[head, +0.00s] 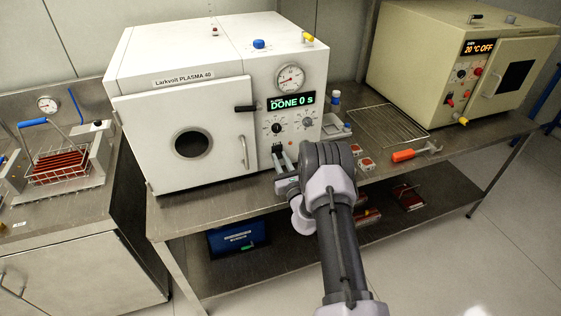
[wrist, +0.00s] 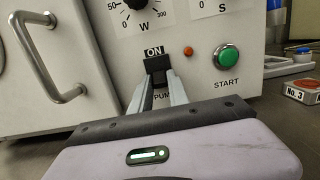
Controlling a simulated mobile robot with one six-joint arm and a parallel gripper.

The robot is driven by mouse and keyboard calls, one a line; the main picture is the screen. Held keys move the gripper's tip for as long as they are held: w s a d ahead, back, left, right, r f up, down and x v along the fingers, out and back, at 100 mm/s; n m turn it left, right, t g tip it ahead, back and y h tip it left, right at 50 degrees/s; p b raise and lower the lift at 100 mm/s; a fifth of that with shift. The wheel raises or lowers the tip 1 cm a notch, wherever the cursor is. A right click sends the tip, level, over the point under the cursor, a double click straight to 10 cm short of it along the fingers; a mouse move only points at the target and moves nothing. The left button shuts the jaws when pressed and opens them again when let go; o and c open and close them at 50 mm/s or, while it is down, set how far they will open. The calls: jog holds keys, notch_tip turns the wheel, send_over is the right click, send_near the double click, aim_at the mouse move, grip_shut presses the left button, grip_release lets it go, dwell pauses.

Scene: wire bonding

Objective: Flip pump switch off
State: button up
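The pump switch (wrist: 156,67) is a small black rocker on the white plasma machine's front panel. An "ON" label sits above it, and a partly hidden "PUM..." label sits below. My gripper (wrist: 160,80) is at the switch, its two grey fingers apart, with tips near its lower left and right edges. I cannot tell whether they touch it. In the head view my gripper (head: 280,156) is at the panel's lower part, and the arm hides some of that area. The plasma machine (head: 190,80) has its door shut, and its display (head: 291,102) reads "DONE 0 s".
A green START button (wrist: 226,57) and a small red lamp (wrist: 188,51) are right of the switch. A door handle (wrist: 48,62) is to the left. An orange-handled tool (head: 405,155), small blocks (head: 366,164) and a wire rack (head: 388,126) lie on the bench right of my arm.

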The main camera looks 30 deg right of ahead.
jog(key=o, duration=0.3)
jog(key=shift+o, duration=0.2)
jog(key=shift+s, duration=0.1)
jog(key=p+v, duration=0.3)
jog(key=v, duration=1.4)
jog(key=shift+s+a, duration=0.1)
